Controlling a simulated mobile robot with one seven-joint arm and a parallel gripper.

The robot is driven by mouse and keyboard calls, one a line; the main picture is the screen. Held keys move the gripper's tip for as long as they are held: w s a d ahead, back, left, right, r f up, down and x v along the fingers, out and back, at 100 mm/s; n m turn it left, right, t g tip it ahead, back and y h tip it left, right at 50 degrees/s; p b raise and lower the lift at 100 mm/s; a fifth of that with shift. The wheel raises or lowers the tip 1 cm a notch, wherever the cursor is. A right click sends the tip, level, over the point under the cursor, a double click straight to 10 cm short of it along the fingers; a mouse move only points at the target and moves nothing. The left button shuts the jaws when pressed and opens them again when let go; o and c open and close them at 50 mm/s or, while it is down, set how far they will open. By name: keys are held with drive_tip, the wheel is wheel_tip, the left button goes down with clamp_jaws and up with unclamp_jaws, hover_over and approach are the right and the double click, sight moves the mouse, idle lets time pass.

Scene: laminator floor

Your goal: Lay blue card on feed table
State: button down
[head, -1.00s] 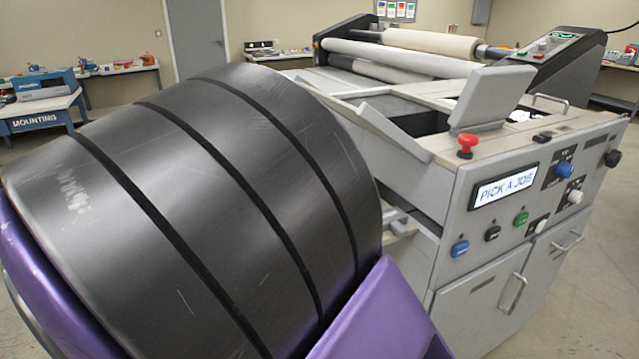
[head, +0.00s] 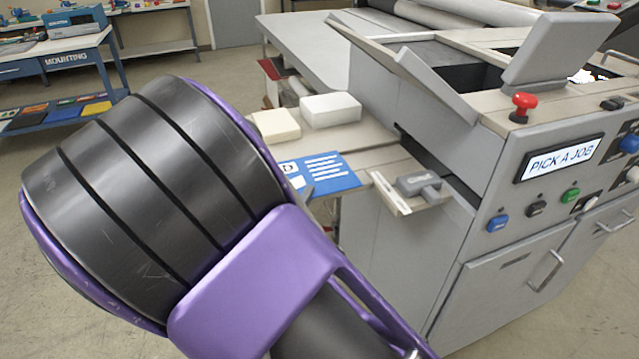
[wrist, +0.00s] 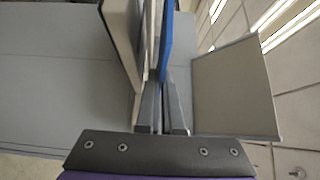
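The blue card (head: 335,172), with a white square marked with a letter and white lines, shows in the head view just beyond my arm, over the left side of a light side shelf (head: 385,157). In the wrist view the card (wrist: 166,40) is seen edge-on between the two fingers of my gripper (wrist: 163,108), which looks shut on it. In the head view my arm hides most of the gripper. A wide grey table top (head: 305,40) lies farther back at the machine's left. I cannot tell which surface is the feed table, or whether the card touches the shelf.
A white block (head: 330,110) and a cream block (head: 276,125) stand behind the card. A grey-handled tool (head: 418,184) lies on a ledge at the right. The machine's panel (head: 560,160) reads "PICK A JOB", with a red button (head: 522,106) above. Open floor lies left.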

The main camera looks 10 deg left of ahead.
drive_tip(key=shift+f, duration=1.35)
drive_tip(key=shift+f+b, duration=0.2)
drive_tip(key=shift+b, duration=0.1)
drive_tip(key=c, duration=1.1)
unclamp_jaws()
drive_tip(key=shift+o, duration=0.2)
drive_tip(key=shift+r, duration=0.15)
drive_tip(key=s+a, duration=0.1)
drive_tip(key=s, duration=1.1)
drive_tip(key=shift+a, duration=0.4)
